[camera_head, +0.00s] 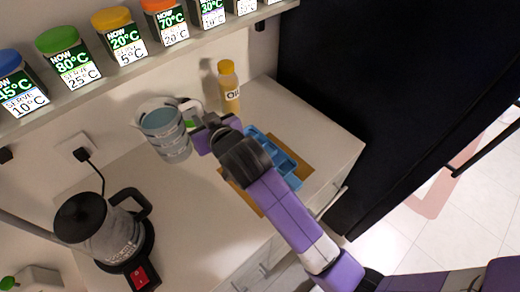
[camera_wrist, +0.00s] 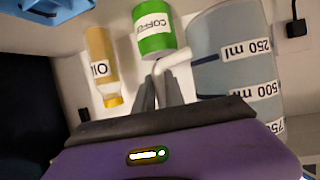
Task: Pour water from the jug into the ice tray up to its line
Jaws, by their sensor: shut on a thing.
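The clear jug (camera_head: 168,135) with measuring marks is at the back of the counter, left of my gripper (camera_head: 200,128), with bluish water inside. It also shows in the wrist view (camera_wrist: 232,60) at the right. My gripper is shut on the jug's white handle (camera_wrist: 176,62). The jug looks near upright; I cannot tell whether its base touches the counter. The blue ice tray (camera_head: 284,172) lies right of the jug, partly hidden behind my arm. Its corner shows at the top left of the wrist view (camera_wrist: 45,8). Its fill line and water level are not visible.
A yellow-capped oil bottle (camera_head: 229,88) stands behind the tray. A green coffee jar (camera_wrist: 153,30) is close beside the handle. A kettle (camera_head: 105,228) stands front left. A tan board (camera_head: 242,198) lies under the tray.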

